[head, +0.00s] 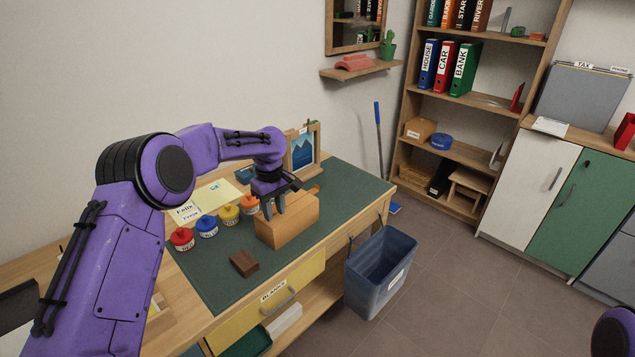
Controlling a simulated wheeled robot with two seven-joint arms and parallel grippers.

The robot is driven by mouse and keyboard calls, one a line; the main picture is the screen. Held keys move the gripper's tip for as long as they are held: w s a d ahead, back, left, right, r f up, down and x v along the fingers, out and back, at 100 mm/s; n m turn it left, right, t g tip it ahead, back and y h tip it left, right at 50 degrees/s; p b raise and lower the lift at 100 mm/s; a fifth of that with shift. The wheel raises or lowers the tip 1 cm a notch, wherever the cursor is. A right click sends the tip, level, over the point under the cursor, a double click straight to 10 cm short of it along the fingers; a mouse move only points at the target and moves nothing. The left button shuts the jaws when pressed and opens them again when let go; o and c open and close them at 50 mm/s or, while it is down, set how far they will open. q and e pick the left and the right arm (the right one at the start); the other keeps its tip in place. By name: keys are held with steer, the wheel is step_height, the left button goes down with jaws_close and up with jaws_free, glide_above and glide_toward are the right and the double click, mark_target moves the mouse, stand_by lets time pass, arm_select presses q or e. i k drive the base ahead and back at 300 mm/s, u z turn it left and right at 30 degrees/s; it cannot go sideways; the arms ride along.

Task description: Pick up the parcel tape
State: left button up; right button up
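My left gripper (275,212) points down at the top of an orange-brown wooden box (288,226) on the green desk mat. Its dark fingers are at the box's left upper part; I cannot tell whether they touch it, go inside it or hold anything. I cannot make out the parcel tape for certain. A small orange thing (313,190) shows just behind the box, partly hidden. A round blue thing (441,142) lies on the bookshelf, too small to identify. My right gripper is out of view.
Red (181,239), blue (207,227), yellow (229,215) and orange (250,205) lidded pots stand left of the box. A dark brown block (244,263) lies in front. A framed picture (303,148) stands behind. A blue bin (378,275) is on the floor. The mat's right end is clear.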

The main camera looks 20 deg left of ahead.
mark_target(316, 189)
steer(key=i, duration=1.05)
